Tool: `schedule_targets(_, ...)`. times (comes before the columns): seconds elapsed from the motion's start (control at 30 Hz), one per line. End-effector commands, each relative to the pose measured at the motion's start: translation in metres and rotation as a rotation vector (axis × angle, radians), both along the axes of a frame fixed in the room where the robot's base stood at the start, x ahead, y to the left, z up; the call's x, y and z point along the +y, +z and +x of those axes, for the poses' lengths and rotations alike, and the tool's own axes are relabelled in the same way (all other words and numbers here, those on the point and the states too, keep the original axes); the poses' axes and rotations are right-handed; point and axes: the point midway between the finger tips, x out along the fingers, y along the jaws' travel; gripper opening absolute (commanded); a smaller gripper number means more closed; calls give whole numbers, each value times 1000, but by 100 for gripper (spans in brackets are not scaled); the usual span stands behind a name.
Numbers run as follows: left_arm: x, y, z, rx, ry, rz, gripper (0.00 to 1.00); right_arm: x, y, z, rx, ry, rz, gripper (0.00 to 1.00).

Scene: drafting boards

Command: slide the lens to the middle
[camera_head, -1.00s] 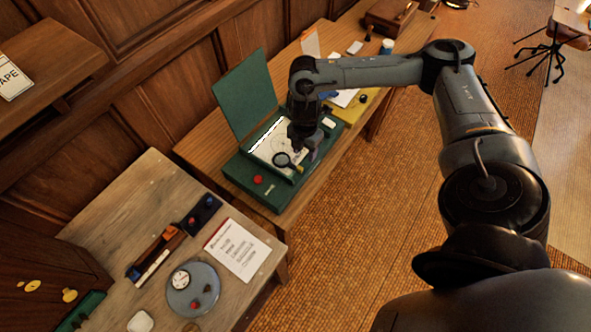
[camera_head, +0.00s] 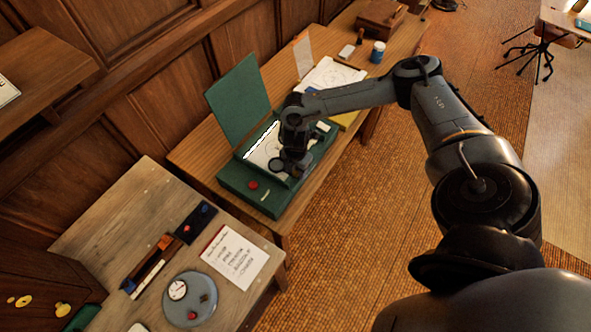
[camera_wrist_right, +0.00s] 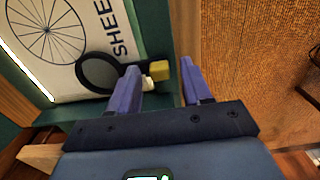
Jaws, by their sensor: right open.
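The lens is a round glass in a black ring (camera_wrist_right: 101,73), over the edge of a white sheet (camera_wrist_right: 58,38) with a drawn spoked circle. A yellow block (camera_wrist_right: 160,70) and a small white piece are at the ring's right side. My right gripper (camera_wrist_right: 161,66) is open, with its two purple fingers on either side of the yellow block, not closed on it. In the head view the lens (camera_head: 277,167) shows at the lower front of the green drafting case, beside my right gripper (camera_head: 299,170). The gripper hides part of the sheet there. My left gripper is not in view.
The green case (camera_head: 233,186) has a raised lid (camera_head: 238,103) and a red knob (camera_head: 253,184) at its near end. A nearer table holds a round grey plate (camera_head: 205,314) and a printed paper (camera_head: 236,258). A blue jar (camera_head: 377,52) stands farther back.

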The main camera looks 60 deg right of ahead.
Motion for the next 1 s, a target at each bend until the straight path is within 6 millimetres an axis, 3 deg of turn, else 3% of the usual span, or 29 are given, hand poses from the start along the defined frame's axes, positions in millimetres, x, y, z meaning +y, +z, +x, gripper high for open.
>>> schedule_targets(0.27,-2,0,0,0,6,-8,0,0,-1,0,0,1,0,49)
schedule_targets(0.6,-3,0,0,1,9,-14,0,0,-1,0,0,1,0,0)
schedule_targets(0.87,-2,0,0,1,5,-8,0,0,-1,0,0,0,0,0)
schedule_targets(1.0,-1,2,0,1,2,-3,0,-18,-1,-2,2,-4,-1,0)
